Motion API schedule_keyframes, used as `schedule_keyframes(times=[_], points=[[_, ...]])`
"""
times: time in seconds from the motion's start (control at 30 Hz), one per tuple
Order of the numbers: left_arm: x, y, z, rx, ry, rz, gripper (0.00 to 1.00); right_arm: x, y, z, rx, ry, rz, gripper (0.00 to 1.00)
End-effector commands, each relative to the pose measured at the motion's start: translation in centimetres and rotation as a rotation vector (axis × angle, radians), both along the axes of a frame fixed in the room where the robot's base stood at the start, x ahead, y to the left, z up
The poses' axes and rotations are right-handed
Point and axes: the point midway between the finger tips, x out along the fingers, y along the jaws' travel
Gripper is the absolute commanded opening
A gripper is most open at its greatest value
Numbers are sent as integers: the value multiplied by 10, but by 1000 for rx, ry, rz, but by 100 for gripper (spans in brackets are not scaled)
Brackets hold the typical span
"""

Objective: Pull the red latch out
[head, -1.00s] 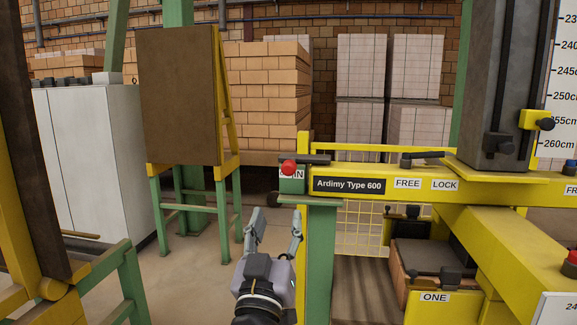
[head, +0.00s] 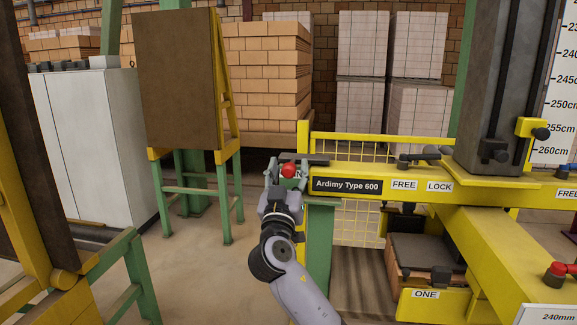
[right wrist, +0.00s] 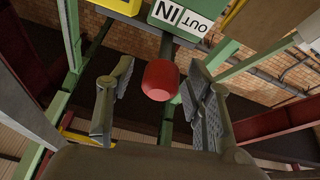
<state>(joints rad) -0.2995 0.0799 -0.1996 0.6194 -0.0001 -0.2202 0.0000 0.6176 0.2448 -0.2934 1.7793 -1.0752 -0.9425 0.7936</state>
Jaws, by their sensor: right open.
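The red latch (head: 289,170) is a round red knob on a green block at the left end of the yellow beam. My right gripper (head: 286,172) is right at it in the head view, with a finger on each side of the knob. In the right wrist view the red latch (right wrist: 161,79) sits between the two spread fingers of the right gripper (right wrist: 160,95), with a gap to each. The fingers are open and do not appear to touch it. My left gripper is not in view.
The yellow beam (head: 470,186) with FREE and LOCK labels and a dark lever (head: 418,158) runs right from the latch. A green post (head: 319,250) stands below it. A brown board on a green stand (head: 180,80) is at left. Open floor lies left of the post.

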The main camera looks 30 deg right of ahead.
Motion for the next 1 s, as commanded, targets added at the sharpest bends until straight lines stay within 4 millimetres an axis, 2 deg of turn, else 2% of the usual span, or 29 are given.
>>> schedule_keyframes(times=[0.27, 0.9, 1.0], points=[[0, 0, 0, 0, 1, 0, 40, 1, 0, 0, 0, 0, 0, 46], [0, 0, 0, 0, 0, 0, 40, 1, 0, 0, -1, 1, 0, 3], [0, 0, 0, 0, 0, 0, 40, 1, 0, 0, -1, 1, 0, 0]])
